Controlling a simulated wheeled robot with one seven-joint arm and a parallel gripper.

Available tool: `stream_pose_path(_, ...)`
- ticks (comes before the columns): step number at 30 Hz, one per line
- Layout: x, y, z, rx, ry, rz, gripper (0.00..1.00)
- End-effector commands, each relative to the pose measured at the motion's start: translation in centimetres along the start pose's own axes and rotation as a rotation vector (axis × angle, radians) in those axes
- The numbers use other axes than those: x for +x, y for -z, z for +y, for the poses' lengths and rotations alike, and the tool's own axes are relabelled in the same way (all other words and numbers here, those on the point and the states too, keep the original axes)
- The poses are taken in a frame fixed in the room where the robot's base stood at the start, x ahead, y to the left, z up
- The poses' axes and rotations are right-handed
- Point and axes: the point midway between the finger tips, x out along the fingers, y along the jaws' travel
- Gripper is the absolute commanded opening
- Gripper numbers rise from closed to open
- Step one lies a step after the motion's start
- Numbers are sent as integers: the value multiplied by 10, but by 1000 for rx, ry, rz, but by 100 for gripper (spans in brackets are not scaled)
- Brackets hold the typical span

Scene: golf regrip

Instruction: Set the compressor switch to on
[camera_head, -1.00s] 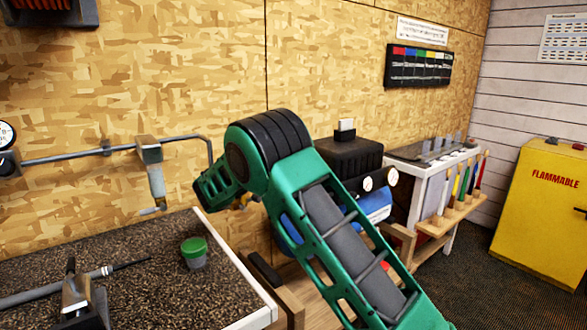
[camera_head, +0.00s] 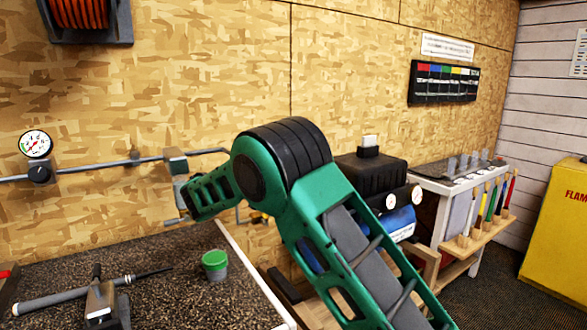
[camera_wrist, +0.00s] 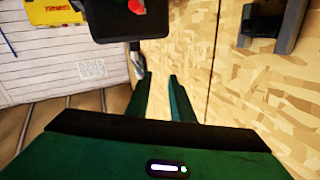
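The compressor (camera_head: 368,176) stands against the wall right of my arm, with a dark box on top, a blue tank and round gauges. A small white-topped part (camera_head: 369,147) sits above the dark box. In the wrist view, which looks upside down, a dark box (camera_wrist: 108,18) with a small red part (camera_wrist: 137,6) shows at the top edge. I cannot tell if this is the switch or its setting. My gripper (camera_wrist: 158,78) has two green fingers apart with nothing between them, short of that dark box.
A dark speckled bench (camera_head: 165,262) at left carries a green-lidded cup (camera_head: 215,265) and a clamp (camera_head: 104,305). A pipe with a gauge (camera_head: 36,144) runs along the wall. A tool rack (camera_head: 480,230) and yellow cabinet (camera_head: 558,225) stand at right. Floor shows between them.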

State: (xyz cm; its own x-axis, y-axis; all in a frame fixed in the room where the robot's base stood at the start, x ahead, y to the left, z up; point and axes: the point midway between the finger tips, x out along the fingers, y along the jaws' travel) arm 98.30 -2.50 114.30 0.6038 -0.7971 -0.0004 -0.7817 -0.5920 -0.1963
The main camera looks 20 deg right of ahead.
Motion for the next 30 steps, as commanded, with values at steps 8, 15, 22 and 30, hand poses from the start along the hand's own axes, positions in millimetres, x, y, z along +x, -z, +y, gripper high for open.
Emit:
stream_pose_path(8, 62, -20, 34, 24, -17, -219, 0)
stream_pose_path(15, 106, -39, 82, 80, 30, -570, 0)
stream_pose_path(22, 95, -29, 120, 118, 150, -845, 0)
stream_pose_path(30, 45, 0, 152, 111, 320, -1048, 0)
